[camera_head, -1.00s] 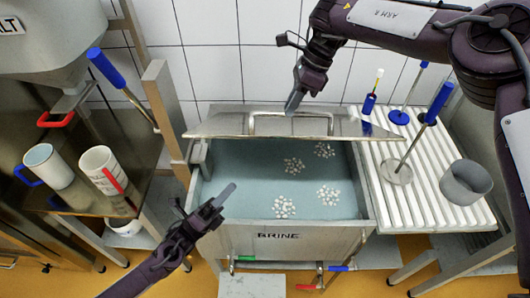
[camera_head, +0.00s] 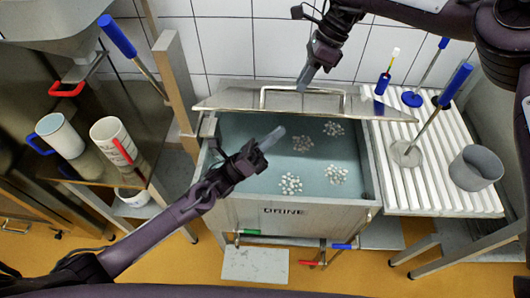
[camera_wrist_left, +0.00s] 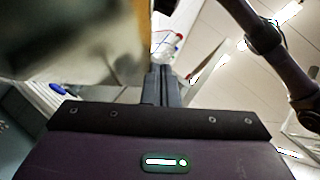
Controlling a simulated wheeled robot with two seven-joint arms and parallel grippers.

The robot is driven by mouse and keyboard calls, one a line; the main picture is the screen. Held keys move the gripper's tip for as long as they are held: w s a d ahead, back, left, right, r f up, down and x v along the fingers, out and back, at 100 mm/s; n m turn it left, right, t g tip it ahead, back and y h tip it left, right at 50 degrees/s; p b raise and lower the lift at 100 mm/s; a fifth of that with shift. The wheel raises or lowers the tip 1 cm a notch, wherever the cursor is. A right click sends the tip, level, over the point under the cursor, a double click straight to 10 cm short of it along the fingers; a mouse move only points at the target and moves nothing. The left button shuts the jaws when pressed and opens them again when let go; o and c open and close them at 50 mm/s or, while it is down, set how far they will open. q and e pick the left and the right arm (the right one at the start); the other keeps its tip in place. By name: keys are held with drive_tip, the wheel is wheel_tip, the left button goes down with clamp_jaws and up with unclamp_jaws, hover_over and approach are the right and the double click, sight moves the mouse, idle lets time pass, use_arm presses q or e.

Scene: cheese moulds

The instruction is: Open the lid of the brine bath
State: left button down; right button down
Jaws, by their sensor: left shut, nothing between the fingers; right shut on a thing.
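The steel brine bath (camera_head: 285,214) stands in the middle of the head view, its front marked BRINE. Its lid (camera_head: 230,100) is raised at the back edge, with a bar handle on it. Pale blue brine with clusters of white pieces shows below. My right gripper (camera_head: 305,80) comes down from above and is shut on the lid's handle (camera_head: 340,92). My left gripper (camera_head: 271,139) is shut and empty, above the open bath. Its closed fingers also show in the left wrist view (camera_wrist_left: 162,85).
A ribbed white drainboard (camera_head: 430,185) with a grey mould (camera_head: 475,168) and blue-handled tools is right of the bath. Taps (camera_head: 312,262) stick out below the bath's front.

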use_arm(q)
drive_tip(key=shift+w+r, duration=0.45)
drive_tip(key=shift+r, duration=0.2)
use_arm(e)
drive_tip(key=shift+w+d+f, duration=0.15)
drive_tip(key=shift+w+f, duration=0.05)
drive_tip(key=shift+w, duration=0.1)
use_arm(q)
drive_tip(key=shift+r, duration=0.1)
drive_tip(key=shift+w+r, duration=0.4)
drive_tip(key=shift+r, duration=0.25)
drive_tip(key=shift+w+r, duration=0.4)
drive_tip(key=shift+r, duration=0.2)
